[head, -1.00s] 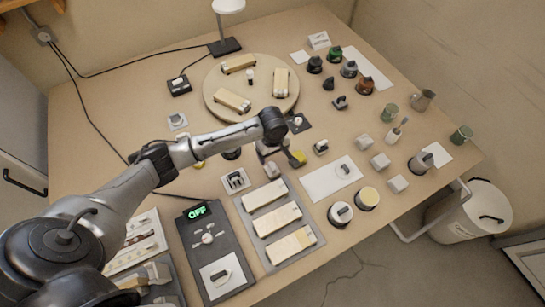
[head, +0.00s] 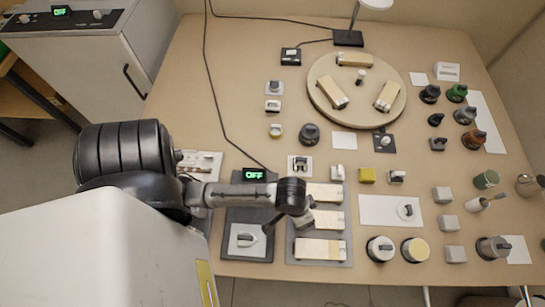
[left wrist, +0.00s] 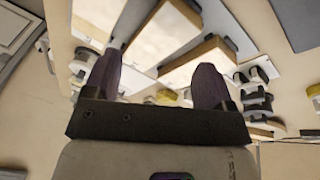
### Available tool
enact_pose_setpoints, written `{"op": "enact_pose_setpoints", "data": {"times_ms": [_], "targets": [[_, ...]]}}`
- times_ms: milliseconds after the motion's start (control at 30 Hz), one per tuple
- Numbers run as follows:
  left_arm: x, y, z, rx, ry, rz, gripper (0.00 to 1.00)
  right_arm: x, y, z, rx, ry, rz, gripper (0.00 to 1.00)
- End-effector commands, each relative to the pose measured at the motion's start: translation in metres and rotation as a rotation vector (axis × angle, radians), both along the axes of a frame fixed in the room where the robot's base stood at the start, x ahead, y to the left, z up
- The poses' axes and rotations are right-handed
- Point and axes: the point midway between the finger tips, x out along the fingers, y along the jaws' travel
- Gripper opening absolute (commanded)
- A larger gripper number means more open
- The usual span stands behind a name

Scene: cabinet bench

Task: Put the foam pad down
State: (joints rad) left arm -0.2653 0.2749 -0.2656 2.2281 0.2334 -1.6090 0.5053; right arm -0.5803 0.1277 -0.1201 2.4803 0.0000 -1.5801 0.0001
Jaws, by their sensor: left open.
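A small yellow block (head: 366,175), which looks like the foam pad, sits on the bench top right of the wooden blocks. Nothing holds it. My left gripper (head: 303,218) is over the grey tray (head: 290,246) of pale wooden blocks, left of and nearer than the yellow block. In the left wrist view the two dark purple fingers (left wrist: 157,80) stand wide apart with nothing gripped between them. Pale-topped wooden blocks (left wrist: 200,62) show beyond the fingers. My right gripper is not in view.
A round turntable (head: 322,98) with wooden blocks stands at the back. A dark panel with a green OFF display (head: 254,174) lies left of the tray. A white sheet (head: 378,211), jars (head: 415,249) and grey cubes (head: 443,194) stand to the right. Bare bench shows around the yellow block.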

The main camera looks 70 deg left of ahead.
Motion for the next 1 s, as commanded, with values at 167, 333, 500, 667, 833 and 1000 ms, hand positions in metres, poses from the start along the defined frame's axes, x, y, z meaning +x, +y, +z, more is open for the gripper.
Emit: {"op": "enact_pose_setpoints", "data": {"times_ms": [167, 333, 500, 667, 833, 1000], "targets": [[-0.051, 0.012, 0.016, 0.092, -0.065, -0.141, 0.78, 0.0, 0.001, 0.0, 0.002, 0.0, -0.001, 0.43], [-0.076, 0.025, 0.027, 0.168, -0.085, -0.215, 0.78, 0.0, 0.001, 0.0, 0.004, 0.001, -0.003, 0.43], [-0.084, 0.03, 0.031, 0.198, -0.089, -0.241, 0.78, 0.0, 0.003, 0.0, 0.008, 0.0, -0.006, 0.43], [-0.084, 0.03, 0.031, 0.199, -0.09, -0.244, 0.78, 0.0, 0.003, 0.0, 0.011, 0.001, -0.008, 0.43], [-0.084, 0.03, 0.032, 0.199, -0.09, -0.244, 0.78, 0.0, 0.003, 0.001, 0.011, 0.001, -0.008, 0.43], [-0.084, 0.029, 0.045, 0.198, -0.09, -0.244, 0.78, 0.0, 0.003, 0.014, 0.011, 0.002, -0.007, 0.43]]}}
